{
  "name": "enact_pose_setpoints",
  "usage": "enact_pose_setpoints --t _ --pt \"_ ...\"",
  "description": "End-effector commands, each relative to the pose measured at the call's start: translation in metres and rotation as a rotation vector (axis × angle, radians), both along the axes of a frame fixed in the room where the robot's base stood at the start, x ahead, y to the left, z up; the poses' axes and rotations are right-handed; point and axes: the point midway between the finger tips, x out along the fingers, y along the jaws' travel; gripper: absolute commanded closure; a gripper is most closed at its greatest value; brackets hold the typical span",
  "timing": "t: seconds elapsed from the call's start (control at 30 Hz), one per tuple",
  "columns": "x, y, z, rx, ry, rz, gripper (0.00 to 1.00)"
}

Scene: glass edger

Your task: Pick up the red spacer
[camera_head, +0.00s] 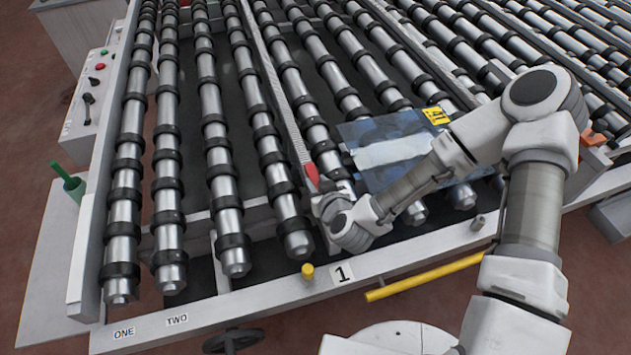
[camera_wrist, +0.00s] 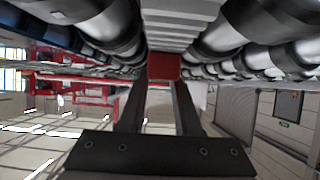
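The red spacer (camera_head: 312,174) is a small red block at the near end of a grey ribbed strip between two rollers. In the wrist view the spacer (camera_wrist: 163,67) is straight ahead, in line with the gap between my fingers. My gripper (camera_head: 322,192) is low over the near end of the rollers, at the spacer. In the wrist view the two dark fingers of my gripper (camera_wrist: 163,84) stand apart, with their tips by the sides of the spacer. I cannot tell whether they touch it. My wrist partly hides the fingers in the head view.
Rows of rollers (camera_head: 209,100) with black rings surround the strip. A glass sheet (camera_head: 375,135) with a yellow label lies to the right, partly behind my arm. A yellow peg (camera_head: 308,272) and a yellow bar (camera_head: 425,277) are at the front rail.

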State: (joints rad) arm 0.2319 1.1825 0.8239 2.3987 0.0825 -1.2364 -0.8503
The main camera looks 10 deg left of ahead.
Motion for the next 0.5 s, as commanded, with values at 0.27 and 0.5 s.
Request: enact_pose_setpoints --t 0.27,0.5 --pt "0.0002 -0.0001 0.0 0.0 0.0 -0.001 1.0" --pt "0.0003 0.0 0.0005 0.0 -0.001 -0.001 1.0"
